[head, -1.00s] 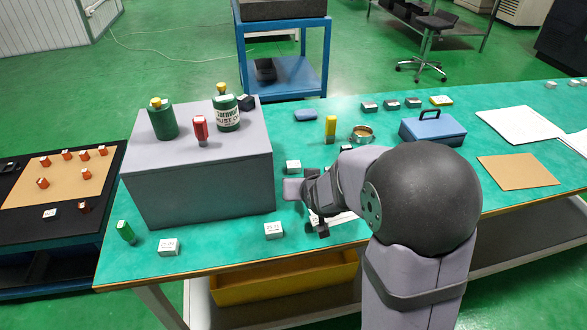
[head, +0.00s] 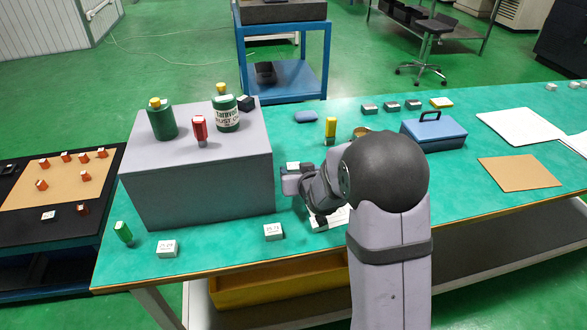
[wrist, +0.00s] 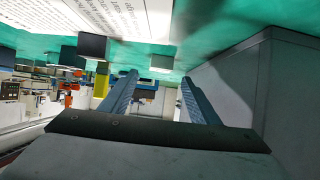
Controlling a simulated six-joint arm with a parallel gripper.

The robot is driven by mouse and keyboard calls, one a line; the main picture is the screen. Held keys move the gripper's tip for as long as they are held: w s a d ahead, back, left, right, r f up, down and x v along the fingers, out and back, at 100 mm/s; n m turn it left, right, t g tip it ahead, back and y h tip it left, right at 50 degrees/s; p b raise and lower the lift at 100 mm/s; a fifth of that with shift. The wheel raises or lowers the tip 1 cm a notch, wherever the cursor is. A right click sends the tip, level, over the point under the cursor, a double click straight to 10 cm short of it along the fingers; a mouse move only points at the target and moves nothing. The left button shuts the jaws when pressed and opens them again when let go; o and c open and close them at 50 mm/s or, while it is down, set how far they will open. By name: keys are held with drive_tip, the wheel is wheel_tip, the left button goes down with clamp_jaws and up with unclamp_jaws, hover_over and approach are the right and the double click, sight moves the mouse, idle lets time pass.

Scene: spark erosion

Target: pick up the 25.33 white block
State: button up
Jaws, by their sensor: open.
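Several white-topped blocks with small printed labels stand on the green bench; I cannot surely read which is 25.33. In the head view one block (head: 293,166) is just behind my gripper (head: 290,182), partly covered by it. Another block (head: 273,231) stands in front of the grey box, and one (head: 168,248) stands farther left near the front edge. In the wrist view my gripper (wrist: 158,88) has its two fingers apart with nothing gripped. A white block (wrist: 162,62) shows beyond the fingertips, toward the right finger. The fingertips are hidden in the head view.
A large grey box (head: 200,187) carrying bottles stands close left of my gripper. Its wall (wrist: 270,85) also fills the right of the wrist view. A yellow bottle (head: 330,130) and a blue case (head: 433,133) stand behind and right.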

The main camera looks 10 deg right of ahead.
sight(294, 165)
drive_tip(key=shift+p+x, duration=0.4)
drive_tip(key=shift+x, duration=2.15)
drive_tip(key=shift+c, duration=0.3)
drive_tip(key=c, duration=1.3)
